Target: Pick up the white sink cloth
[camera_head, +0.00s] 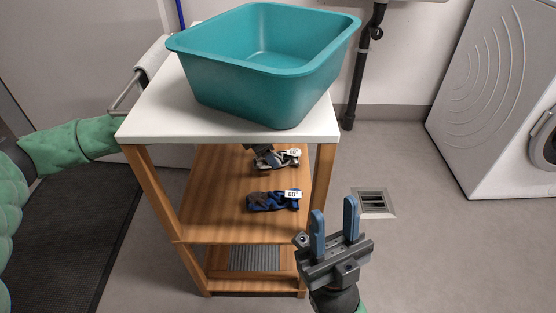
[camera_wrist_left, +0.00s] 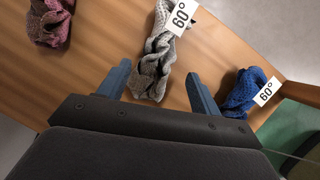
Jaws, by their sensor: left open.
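A crumpled white-grey cloth (camera_head: 272,161) with a white tag lies on the upper shelf of the wooden trolley, under the white top. In the left wrist view the same cloth (camera_wrist_left: 152,70) has a tag reading 60°. My left gripper (camera_wrist_left: 157,84) is open, with one finger on either side of the cloth's near end; I cannot tell whether they touch it. In the head view this gripper is mostly hidden under the trolley top. My right gripper (camera_head: 334,218) is open and empty, in front of the trolley's right side.
A blue cloth (camera_head: 268,202) with a 60° tag lies nearer on the same shelf. A pinkish cloth (camera_wrist_left: 48,22) lies on the other side. A teal tub (camera_head: 240,90) stands on the white top (camera_head: 160,118). A washing machine (camera_head: 490,100) stands right; open floor lies between.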

